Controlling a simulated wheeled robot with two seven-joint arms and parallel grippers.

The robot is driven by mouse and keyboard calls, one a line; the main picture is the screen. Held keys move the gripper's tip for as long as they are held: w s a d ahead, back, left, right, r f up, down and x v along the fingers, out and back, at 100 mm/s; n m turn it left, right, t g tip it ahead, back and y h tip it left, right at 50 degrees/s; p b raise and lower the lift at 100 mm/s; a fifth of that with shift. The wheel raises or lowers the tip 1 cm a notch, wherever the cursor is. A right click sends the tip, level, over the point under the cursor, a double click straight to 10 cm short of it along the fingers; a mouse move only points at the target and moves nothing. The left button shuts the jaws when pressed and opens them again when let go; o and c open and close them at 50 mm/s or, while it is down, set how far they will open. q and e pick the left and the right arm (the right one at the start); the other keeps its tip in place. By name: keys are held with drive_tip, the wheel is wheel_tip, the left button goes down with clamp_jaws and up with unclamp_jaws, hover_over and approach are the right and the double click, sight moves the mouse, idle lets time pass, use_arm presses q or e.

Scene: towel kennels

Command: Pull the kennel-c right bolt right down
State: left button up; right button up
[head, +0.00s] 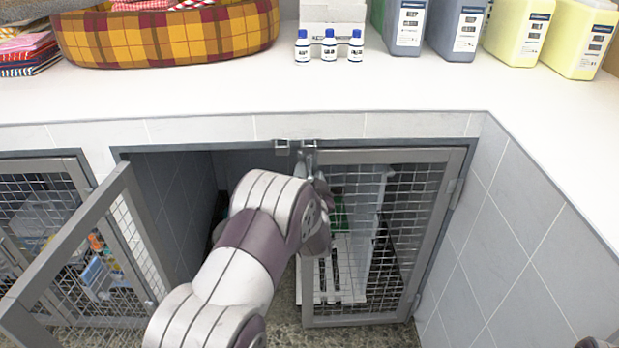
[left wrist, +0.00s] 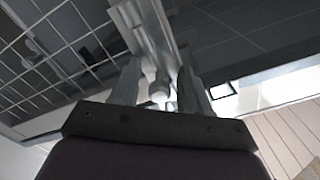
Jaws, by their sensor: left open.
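The right bolt (head: 309,146) is a small metal fitting at the top inner corner of the closed right mesh door (head: 311,290), under the counter edge. My left gripper (head: 312,172) is raised to it, partly hidden behind my own wrist in the head view. In the left wrist view the two fingers of my left gripper (left wrist: 160,88) are apart, with the bolt's round pale knob (left wrist: 159,92) between them. I cannot tell if either finger touches it.
A second metal fitting (head: 282,147) sits just left of the bolt. The left mesh door (head: 75,235) stands swung open. The counter (head: 400,90) above holds a plaid pet bed (head: 170,38), small bottles (head: 329,46) and large jugs (head: 470,28). A tiled wall (head: 510,230) closes the right side.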

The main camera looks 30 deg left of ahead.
use_arm(q)
clamp_jaws()
wheel_tip(320, 180, down, 4)
drive_tip(key=shift+s+d+r+b, duration=0.1)
drive_tip(key=shift+r+b, duration=0.05)
drive_tip(key=shift+b, duration=1)
unclamp_jaws()
drive_tip(key=p+v, duration=0.1)
drive_tip(key=v, duration=1.1)
drive_tip(key=shift+s+p, duration=0.3)
drive_tip(key=shift+p, duration=0.1)
